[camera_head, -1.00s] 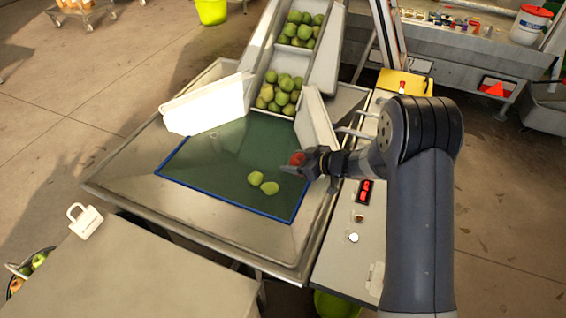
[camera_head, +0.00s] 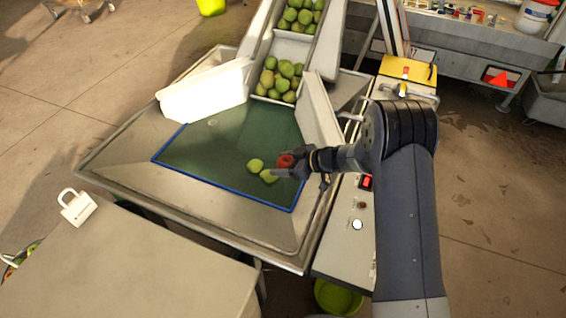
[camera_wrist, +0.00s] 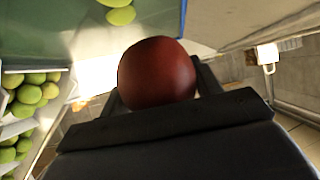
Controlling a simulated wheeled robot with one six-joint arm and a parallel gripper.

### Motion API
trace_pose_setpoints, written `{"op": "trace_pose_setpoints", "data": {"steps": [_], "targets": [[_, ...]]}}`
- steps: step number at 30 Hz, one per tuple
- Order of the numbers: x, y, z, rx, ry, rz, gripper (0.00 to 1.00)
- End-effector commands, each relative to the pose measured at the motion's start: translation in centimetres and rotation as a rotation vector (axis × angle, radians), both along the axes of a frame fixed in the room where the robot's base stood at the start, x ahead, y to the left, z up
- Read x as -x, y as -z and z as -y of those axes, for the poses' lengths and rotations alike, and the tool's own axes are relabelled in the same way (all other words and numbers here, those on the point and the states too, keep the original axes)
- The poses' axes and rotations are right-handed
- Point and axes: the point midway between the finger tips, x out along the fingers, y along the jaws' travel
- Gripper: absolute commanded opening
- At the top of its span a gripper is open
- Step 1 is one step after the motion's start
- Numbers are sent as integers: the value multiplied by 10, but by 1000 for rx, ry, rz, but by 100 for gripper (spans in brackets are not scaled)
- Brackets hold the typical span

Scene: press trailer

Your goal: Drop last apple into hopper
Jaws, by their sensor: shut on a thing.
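A red apple (camera_head: 285,160) is held in my gripper (camera_head: 291,166), which is shut on it. In the wrist view the apple (camera_wrist: 156,72) sits between the two dark fingers. In the head view the gripper is over the right part of the green mat (camera_head: 228,140). Two green apples (camera_head: 256,166) appear just left of the held apple; I cannot tell its exact height above the surface. The white chute (camera_head: 291,47) at the top holds several green apples (camera_head: 280,80), which also show at the left of the wrist view (camera_wrist: 30,94).
A white raised panel (camera_head: 205,92) stands at the mat's upper left and another (camera_head: 320,108) at its right. A control panel (camera_head: 352,215) with buttons lies to the right. A white padlock-shaped object (camera_head: 77,206) is at lower left. The mat's left part is clear.

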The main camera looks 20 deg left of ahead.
Motion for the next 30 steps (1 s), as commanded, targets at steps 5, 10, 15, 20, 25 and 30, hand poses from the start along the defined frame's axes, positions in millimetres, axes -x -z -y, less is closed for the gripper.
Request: {"op": "trace_pose_setpoints", "data": {"steps": [5, 10, 15, 20, 25, 30], "targets": [[0, 4, 0, -1, 0, 1, 34], [0, 3, 0, -1, 0, 1, 61], [0, 3, 0, -1, 1, 1, 75], [0, 4, 0, -1, 1, 1, 86], [0, 4, 0, 0, 0, 0, 86], [0, -7, 0, -1, 0, 2, 86]]}}
